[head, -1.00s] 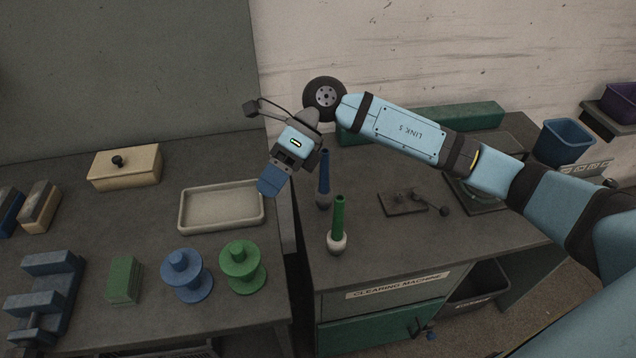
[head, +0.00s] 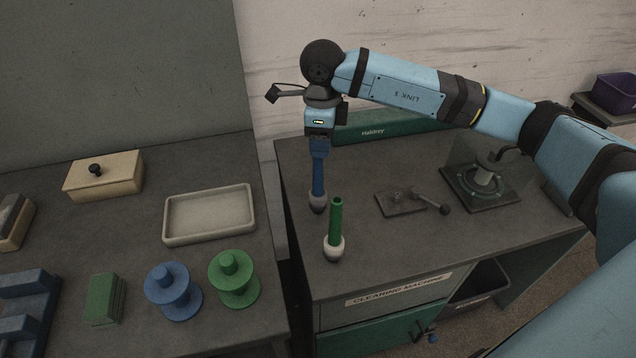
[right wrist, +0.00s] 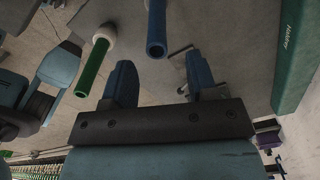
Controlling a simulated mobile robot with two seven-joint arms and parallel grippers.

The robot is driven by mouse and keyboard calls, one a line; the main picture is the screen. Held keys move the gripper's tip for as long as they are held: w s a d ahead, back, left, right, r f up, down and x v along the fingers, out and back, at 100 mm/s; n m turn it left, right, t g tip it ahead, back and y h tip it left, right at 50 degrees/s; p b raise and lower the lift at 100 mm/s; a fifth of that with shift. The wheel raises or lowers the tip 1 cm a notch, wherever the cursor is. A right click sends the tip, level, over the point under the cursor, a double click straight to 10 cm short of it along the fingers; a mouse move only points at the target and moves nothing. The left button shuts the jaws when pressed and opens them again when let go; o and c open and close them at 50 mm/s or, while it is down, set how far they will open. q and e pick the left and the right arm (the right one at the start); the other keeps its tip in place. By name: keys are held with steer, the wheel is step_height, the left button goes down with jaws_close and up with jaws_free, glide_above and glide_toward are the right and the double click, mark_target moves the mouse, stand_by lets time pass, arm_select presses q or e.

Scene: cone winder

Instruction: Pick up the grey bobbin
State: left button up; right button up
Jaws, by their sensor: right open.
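The only thing I see that fits the grey bobbin (head: 318,201) is a blue tube with a dark grey winding at its base, upright on the right-hand bench. My right gripper (head: 319,155) points down directly over it, fingers open. In the head view the fingers overlap the tube's top, so I cannot tell whether it is between them. In the right wrist view the blue tube's open end (right wrist: 156,48) lies in line with the gap between the two fingers (right wrist: 160,80). My left gripper is out of view.
A green tube with a white base (head: 334,245) stands close by, in front of the bobbin. A lever plate (head: 400,202) and a clear-covered fixture (head: 482,190) lie to the right. A green box (head: 390,124) is behind. The left table holds a tray (head: 209,237) and blue and green spools.

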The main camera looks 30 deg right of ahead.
glide_above(318, 183)
steer(key=f, duration=0.5)
steer(key=shift+w+d+f, duration=0.3)
steer(key=shift+w+d, duration=0.05)
steer(key=shift+d, duration=0.05)
steer(key=c, duration=0.9)
